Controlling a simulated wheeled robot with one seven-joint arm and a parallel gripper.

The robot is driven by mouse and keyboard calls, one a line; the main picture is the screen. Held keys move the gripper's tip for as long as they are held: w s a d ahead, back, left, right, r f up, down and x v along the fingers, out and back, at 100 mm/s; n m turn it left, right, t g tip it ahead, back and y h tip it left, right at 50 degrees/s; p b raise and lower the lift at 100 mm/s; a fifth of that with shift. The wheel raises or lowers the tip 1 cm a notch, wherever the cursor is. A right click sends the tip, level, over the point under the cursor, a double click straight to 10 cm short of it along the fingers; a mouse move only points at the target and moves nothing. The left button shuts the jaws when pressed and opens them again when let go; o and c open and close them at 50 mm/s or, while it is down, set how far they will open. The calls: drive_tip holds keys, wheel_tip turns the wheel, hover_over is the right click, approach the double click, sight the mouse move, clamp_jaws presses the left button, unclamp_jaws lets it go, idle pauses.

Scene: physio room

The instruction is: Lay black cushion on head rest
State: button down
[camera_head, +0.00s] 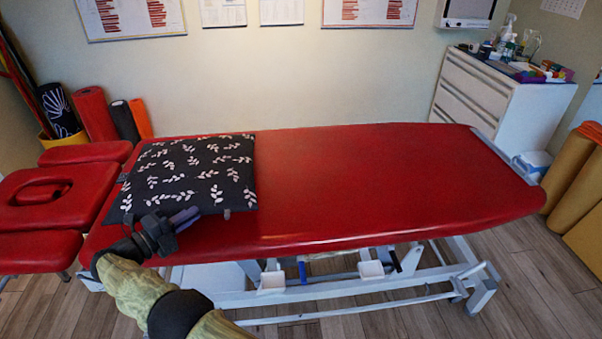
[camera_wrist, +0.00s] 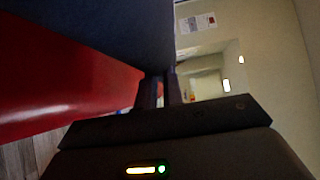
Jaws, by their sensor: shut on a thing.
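The black cushion (camera_head: 192,174) with a white leaf pattern lies on the left part of the red treatment table (camera_head: 370,185). The head rest (camera_head: 62,197), a red padded piece with an oval hole, is at the table's left end, left of the cushion. My gripper (camera_head: 183,218) is at the cushion's near edge. In the wrist view my gripper (camera_wrist: 160,88) has its fingers close together at the edge of the dark cushion (camera_wrist: 95,30), shut on it. The exact grip on the fabric is hard to make out.
A white drawer cabinet (camera_head: 500,95) with bottles and boxes stands at the back right. Rolled mats (camera_head: 95,113) stand behind the head rest. Tan rolls (camera_head: 568,170) are at the far right. The table's middle and right are clear.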

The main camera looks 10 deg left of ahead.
drive_tip(key=a+b, duration=0.2)
drive_tip(key=b, duration=0.2)
drive_tip(key=shift+s+a, duration=0.15)
drive_tip(key=shift+a, duration=0.1)
drive_tip(key=shift+r, duration=0.1)
